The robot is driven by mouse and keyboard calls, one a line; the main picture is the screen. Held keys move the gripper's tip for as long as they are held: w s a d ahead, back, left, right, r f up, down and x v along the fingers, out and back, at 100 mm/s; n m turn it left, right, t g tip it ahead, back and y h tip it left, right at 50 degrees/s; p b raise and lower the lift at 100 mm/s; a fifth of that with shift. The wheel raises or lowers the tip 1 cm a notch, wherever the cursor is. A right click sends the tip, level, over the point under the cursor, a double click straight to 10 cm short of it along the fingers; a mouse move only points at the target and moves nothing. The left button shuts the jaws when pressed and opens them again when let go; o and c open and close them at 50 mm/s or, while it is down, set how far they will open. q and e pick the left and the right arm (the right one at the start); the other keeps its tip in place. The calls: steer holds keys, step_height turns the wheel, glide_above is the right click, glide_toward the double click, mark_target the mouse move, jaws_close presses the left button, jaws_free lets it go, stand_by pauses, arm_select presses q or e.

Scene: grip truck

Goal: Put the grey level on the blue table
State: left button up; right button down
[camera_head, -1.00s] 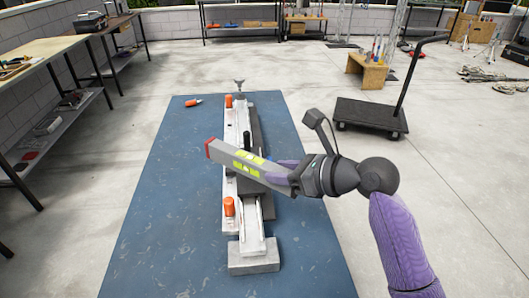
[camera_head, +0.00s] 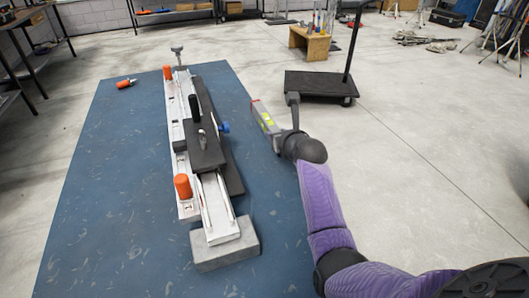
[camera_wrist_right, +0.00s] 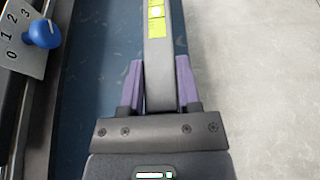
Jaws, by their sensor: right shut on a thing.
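The grey level (camera_head: 265,117), a long bar with yellow-green vials and a red end, is held off to the right of the rail assembly. My right gripper (camera_wrist_right: 160,90) is shut on it, with the purple fingers on either side of the bar in the right wrist view, where the level (camera_wrist_right: 164,65) points away from the wrist. In the head view my right gripper (camera_head: 279,138) is partly hidden behind its own wrist. The blue table (camera_head: 110,200) carries the rail assembly. The level is above the table's right edge; its height is unclear. My left gripper is not in view.
A long rail assembly (camera_head: 222,210) with grey blocks and orange knobs lies on the blue table. An orange-tipped item (camera_head: 126,83) lies at its far left. A dark cart (camera_head: 320,85) and wooden stool (camera_head: 309,43) stand beyond. Bare blue surface shows left of the rail.

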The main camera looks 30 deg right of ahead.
step_height(320, 180, down, 5)
steer(key=shift+r+b, duration=0.15)
steer(key=shift+b, duration=1.1)
steer(key=shift+r, duration=0.3)
steer(key=c, duration=0.5)
jaws_free()
steer(key=shift+f, duration=0.15)
steer(key=shift+c, duration=0.2)
steer(key=shift+o, duration=1.2)
